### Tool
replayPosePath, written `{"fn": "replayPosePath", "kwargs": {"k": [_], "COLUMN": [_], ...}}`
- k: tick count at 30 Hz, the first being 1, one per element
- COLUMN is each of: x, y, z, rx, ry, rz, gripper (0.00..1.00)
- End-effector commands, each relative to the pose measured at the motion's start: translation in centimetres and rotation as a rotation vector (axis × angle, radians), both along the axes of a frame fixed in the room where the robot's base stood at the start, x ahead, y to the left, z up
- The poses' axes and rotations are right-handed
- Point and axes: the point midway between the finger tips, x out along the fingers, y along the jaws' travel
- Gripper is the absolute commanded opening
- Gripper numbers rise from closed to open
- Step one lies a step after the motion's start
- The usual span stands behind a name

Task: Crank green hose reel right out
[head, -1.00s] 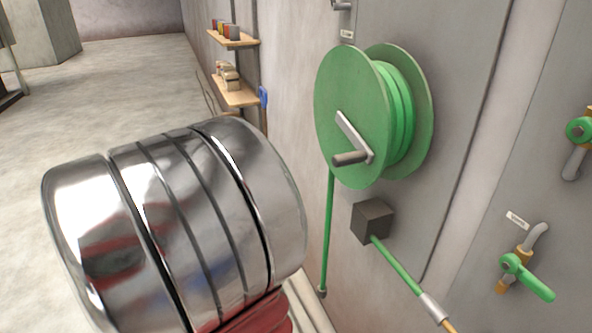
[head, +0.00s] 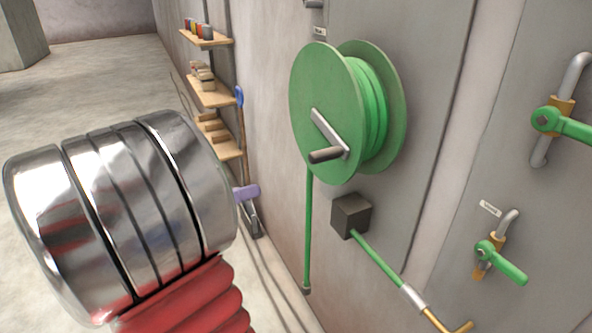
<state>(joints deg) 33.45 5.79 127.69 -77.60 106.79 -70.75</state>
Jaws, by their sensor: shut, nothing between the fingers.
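The green hose reel (head: 325,95) is mounted on the grey wall panel, with green hose (head: 372,105) wound between its two discs. Its crank is a grey arm (head: 328,130) on the near disc, slanting down to the right, with a dark handle (head: 325,155) sticking out toward the left. Nothing touches the handle. A length of hose (head: 308,230) hangs from the reel down to an end fitting (head: 306,289) near the floor. My gripper is not visible; only a shiny ringed link and red bellows of my arm show at the lower left, apart from the reel.
Below the reel is a dark box (head: 350,215) with a green hose and brass-tipped lance (head: 413,297). Green-handled valves (head: 565,125) (head: 500,262) are at right. Shelves (head: 212,92) and a blue-handled tool (head: 239,97) stand along the wall. Open floor (head: 90,85) lies left.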

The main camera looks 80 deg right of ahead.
Motion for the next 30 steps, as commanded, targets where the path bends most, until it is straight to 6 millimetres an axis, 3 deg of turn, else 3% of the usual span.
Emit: {"fn": "replayPosePath", "kwargs": {"k": [18, 30], "x": [0.03, 0.04], "y": [-0.03, -0.03], "z": [-0.35, -0.34], "rx": [-0.662, -0.730], "ry": [-0.484, -0.533], "rz": [0.039, 0.043], "gripper": [0.00, 0.00]}}
